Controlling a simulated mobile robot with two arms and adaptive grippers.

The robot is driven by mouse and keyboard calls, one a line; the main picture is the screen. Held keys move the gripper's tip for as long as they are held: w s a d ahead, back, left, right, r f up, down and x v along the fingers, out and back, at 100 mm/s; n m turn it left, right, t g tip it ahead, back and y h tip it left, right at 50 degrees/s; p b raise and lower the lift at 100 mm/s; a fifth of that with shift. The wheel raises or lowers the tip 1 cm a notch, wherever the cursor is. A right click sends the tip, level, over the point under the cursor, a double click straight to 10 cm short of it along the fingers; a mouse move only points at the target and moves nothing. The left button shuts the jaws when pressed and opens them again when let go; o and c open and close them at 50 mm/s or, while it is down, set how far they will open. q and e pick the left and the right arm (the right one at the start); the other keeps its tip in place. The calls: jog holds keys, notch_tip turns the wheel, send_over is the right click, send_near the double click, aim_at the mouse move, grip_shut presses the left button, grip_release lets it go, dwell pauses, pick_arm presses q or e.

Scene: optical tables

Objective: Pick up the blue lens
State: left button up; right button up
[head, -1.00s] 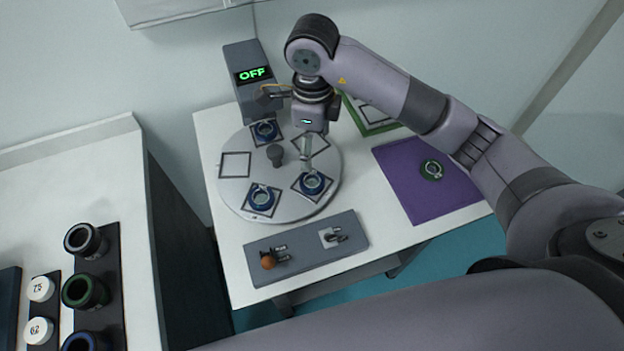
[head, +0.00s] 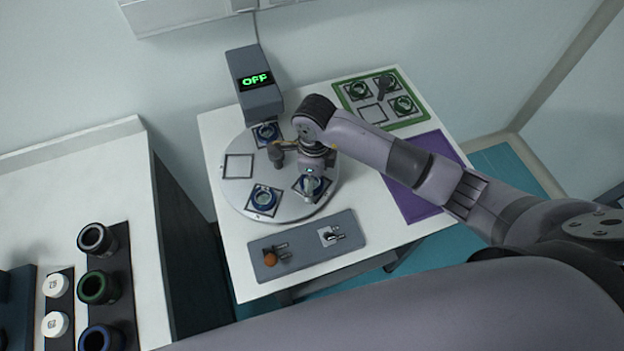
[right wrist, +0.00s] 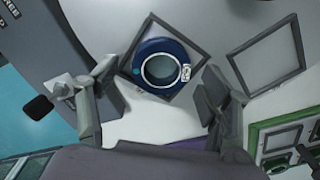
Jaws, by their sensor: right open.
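Three blue lenses are on the round grey turntable (head: 290,213): one at the back (head: 265,134), one at the front left (head: 263,198), and one at the front right (head: 311,187). My right gripper (head: 312,182) is low over the front-right blue lens and partly hides it. In the right wrist view this blue lens (right wrist: 162,64) lies inside a square outline. The open fingers of my right gripper (right wrist: 160,88) stand on either side of it, with visible gaps. My left gripper is not in view.
A grey box reading OFF (head: 258,92) stands behind the turntable. A dark knob (head: 276,155) rises at its middle. A green-edged tray (head: 422,118) with several items and a purple mat (head: 412,205) lie right. A grey tool plate (head: 305,251) lies in front.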

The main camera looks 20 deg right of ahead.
jog(key=c, duration=1.2)
jog(key=shift+c, duration=0.2)
jog(key=shift+r, duration=0.15)
